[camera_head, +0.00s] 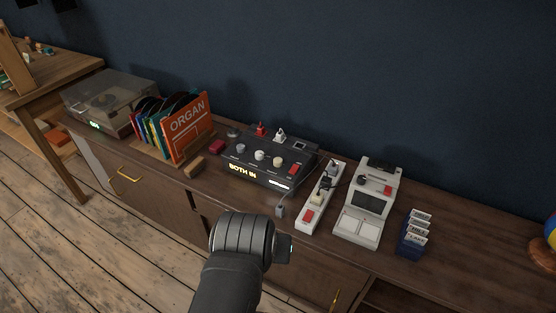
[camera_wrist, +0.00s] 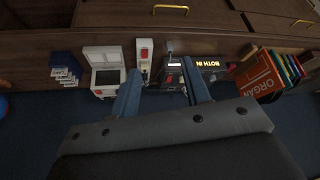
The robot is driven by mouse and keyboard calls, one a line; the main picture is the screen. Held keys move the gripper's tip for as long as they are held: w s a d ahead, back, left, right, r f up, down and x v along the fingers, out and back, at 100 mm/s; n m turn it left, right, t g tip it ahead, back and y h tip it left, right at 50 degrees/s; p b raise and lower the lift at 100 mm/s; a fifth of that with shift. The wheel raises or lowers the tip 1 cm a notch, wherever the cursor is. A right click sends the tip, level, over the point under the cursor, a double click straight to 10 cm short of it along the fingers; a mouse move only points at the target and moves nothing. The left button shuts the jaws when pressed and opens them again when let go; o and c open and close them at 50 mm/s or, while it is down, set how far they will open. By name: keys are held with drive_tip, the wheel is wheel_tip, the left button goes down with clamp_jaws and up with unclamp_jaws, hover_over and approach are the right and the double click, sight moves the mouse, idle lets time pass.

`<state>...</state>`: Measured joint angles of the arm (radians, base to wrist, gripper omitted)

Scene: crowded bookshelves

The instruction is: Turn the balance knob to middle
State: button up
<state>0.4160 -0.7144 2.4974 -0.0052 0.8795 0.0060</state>
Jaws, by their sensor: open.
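A black control box (camera_head: 262,178) stands on the wooden sideboard, with a lit "BOTH IN" sign on its front. In the wrist view, seen upside down, the box (camera_wrist: 174,75) is partly hidden behind a finger. My gripper (camera_wrist: 160,70) is open and empty, its fingers spread and apart from the box. In the head view my arm is in front of the sideboard; the fingertips are hidden.
A white power strip (camera_head: 312,212) and a white machine with a dark screen (camera_head: 367,204) stand right of the box, then a blue card holder (camera_head: 411,243). Left are a record rack with an orange "ORGAN" sleeve (camera_head: 187,127) and a turntable (camera_head: 108,103). A dark wall is behind.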

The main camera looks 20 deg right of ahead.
drive_tip(key=shift+o, duration=0.4)
drive_tip(key=w+d+r+m+t+h, duration=0.1)
drive_tip(key=w+d+r+m+h, duration=0.1)
drive_tip(key=w+d+r, duration=0.6)
drive_tip(key=w+r, duration=0.5)
drive_tip(key=shift+w+d+r+t, duration=0.15)
drive_tip(key=shift+w+d+t, duration=0.2)
drive_tip(key=shift+w+t, duration=0.05)
drive_tip(key=m+g, duration=0.4)
hover_over(278, 160)
drive_tip(key=s+a, duration=0.4)
drive_tip(key=a, duration=0.2)
wheel_tip(278, 160, down, 17)
drive_tip(key=shift+y, duration=0.4)
drive_tip(key=x, duration=1.7)
drive_tip(key=shift+s+d, duration=0.15)
drive_tip(key=shift+d, duration=0.15)
drive_tip(key=c, duration=1)
drive_tip(key=shift+n, duration=0.3)
